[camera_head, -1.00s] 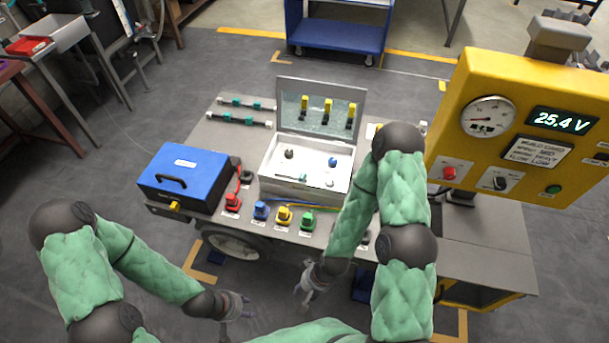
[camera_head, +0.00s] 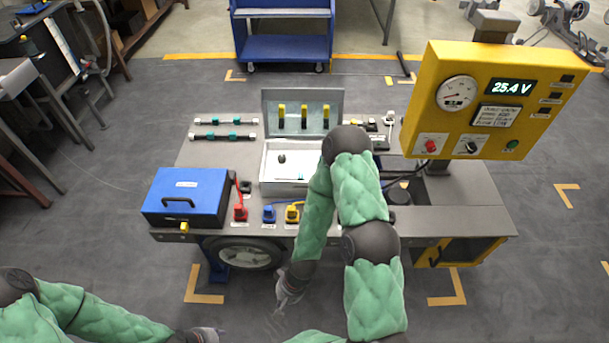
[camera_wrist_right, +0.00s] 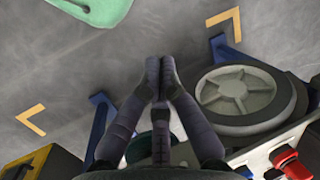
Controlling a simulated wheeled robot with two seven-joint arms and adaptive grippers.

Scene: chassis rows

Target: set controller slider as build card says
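A white open box (camera_head: 265,178) stands on the grey workbench, its lid raised. It holds a dark knob (camera_head: 282,159) and small teal and white parts; I cannot tell which part is the slider. My right arm hides its right side. The build card (camera_head: 497,115) is on the yellow panel (camera_head: 420,105); its small text is not clearly legible. My right gripper (camera_head: 283,296) hangs low in front of the bench, touching nothing. In the right wrist view, its fingertips (camera_wrist_right: 160,68) are together and empty. My left gripper (camera_head: 208,336) is at the bottom edge, its fingers unclear.
A blue case (camera_head: 185,190) stands at the bench's left. Red (camera_head: 240,213), blue (camera_head: 269,214) and yellow (camera_head: 292,213) connectors line the front edge. A wheel (camera_head: 245,253) is below; it also shows in the right wrist view (camera_wrist_right: 240,95). A blue cart (camera_head: 283,45) stands behind.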

